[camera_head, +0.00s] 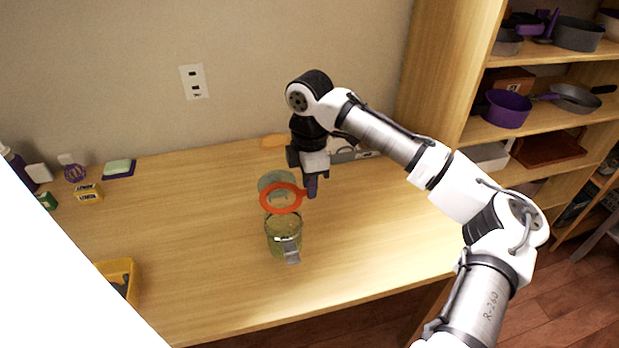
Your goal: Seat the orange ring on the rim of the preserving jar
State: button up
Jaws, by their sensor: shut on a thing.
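The orange ring (281,211) is held by its right side in my gripper (312,190). In the head view it appears just above the mouth of the preserving jar and is a little tilted. The preserving jar (284,240) is clear glass with a greenish tint and stands upright on the table. Its glass lid (277,181) shows behind the ring, and a metal clasp (292,256) hangs at its front. The ring covers part of the lid and the far side of the rim. I cannot tell how large the gap is between ring and rim.
The wooden table (370,240) is clear around the jar and to its right. A yellow bin (120,272) stands at the front left. Small boxes and a sponge (119,167) lie at the back left. A shelf with pans (507,108) stands at the right.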

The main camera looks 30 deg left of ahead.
jog(key=shift+f+b, duration=0.7)
jog(key=shift+f, duration=2.3)
jog(key=shift+f, duration=0.25)
jog(key=o, duration=0.6)
jog(key=shift+r, duration=0.15)
jog(key=shift+r+p, duration=2.3)
jog(key=shift+r, duration=0.05)
jog(key=o, duration=0.5)
